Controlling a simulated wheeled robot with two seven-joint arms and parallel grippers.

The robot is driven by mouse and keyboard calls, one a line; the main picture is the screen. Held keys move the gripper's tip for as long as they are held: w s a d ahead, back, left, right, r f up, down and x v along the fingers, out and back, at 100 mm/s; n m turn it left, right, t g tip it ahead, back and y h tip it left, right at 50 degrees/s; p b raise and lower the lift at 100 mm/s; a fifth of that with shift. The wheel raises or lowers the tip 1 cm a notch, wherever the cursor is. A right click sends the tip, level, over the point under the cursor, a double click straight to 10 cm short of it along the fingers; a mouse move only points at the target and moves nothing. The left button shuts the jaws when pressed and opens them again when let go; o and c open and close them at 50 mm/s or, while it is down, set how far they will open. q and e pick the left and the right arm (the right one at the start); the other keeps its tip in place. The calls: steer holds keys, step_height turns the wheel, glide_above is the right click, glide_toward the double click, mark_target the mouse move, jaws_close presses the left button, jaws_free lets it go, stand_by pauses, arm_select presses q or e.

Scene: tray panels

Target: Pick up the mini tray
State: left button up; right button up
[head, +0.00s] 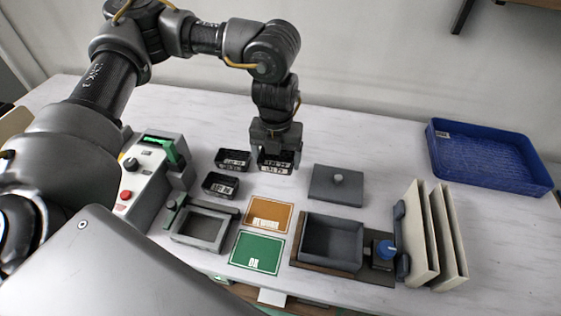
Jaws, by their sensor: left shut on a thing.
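Three small black mini trays with white labels are on the white table in the head view. One mini tray (275,164) is at my left gripper (276,158), which reaches down from above and is shut on it. The gripper hides the tray's upper part, and I cannot tell whether the tray touches the table. A second mini tray (233,160) stands just left of it. A third mini tray (220,186) is nearer and further left. My right gripper is not in view.
An orange card (269,215) and a green card (257,253) lie in front. A grey frame (201,228), an open grey box (331,243), a knobbed lid (336,186), upright beige panels (434,235) and a control box (142,175) stand around. A blue crate (490,158) is far right.

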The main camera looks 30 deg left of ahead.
arm_select(q)
steer(key=s+d+r+b, duration=0.1)
steer(key=s+d+r, duration=0.1)
steer(key=s+r, duration=0.3)
steer(key=s, duration=0.4)
steer(key=shift+s, duration=0.4)
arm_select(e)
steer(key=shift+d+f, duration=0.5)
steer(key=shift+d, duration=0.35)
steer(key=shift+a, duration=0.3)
